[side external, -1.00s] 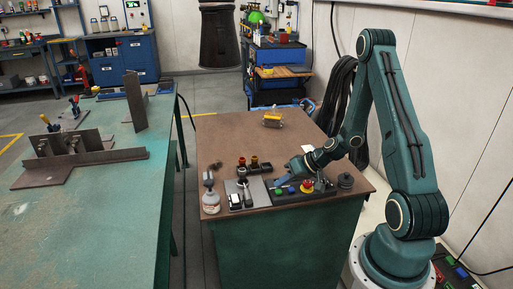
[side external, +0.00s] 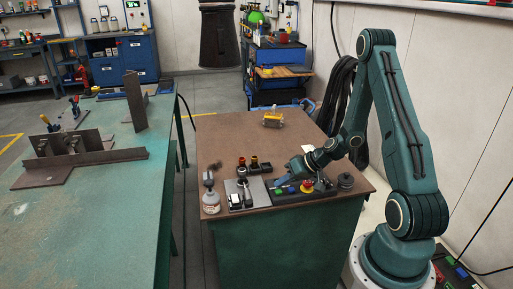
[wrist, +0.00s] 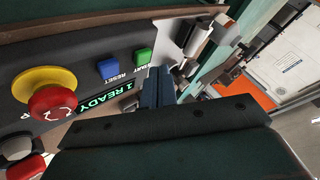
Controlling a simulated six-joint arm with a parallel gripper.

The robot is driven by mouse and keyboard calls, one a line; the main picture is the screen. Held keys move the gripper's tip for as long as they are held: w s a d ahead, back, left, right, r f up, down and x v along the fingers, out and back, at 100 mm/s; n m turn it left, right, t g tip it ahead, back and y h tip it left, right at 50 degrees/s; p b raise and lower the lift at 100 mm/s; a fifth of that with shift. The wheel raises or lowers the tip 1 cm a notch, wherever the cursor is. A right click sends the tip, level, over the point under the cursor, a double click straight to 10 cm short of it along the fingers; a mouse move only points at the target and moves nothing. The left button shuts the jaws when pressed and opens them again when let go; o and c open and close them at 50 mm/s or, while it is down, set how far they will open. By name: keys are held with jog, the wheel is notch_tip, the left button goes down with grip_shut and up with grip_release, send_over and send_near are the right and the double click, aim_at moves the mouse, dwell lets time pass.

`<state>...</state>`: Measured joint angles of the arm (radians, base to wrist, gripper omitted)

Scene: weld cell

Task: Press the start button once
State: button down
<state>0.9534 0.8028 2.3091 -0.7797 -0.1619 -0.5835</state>
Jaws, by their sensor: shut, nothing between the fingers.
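The control box (side external: 322,190) lies at the front edge of the brown bench. In the wrist view its green button (wrist: 142,56) has a partly hidden label, and a blue button (wrist: 108,68) marked RESET is beside it. A red mushroom button on a yellow base (wrist: 52,101) is at the left. A lit green display (wrist: 110,92) reads "1 READY". My gripper (wrist: 157,84) is shut and empty, its fingertips close beside the green button; I cannot tell whether they touch anything. In the side view my gripper (side external: 281,181) is low over the box's left end.
The bench's middle (side external: 235,135) is clear.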

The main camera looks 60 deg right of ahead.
aim_at(282, 191)
jog(key=shift+f, duration=0.9)
dwell(1.5)
jog(key=shift+r, duration=0.1)
dwell(0.3)
jog(key=shift+r, duration=0.8)
jog(key=shift+r, duration=0.15)
jog(key=shift+r, duration=2.3)
jog(key=shift+a+r, duration=0.1)
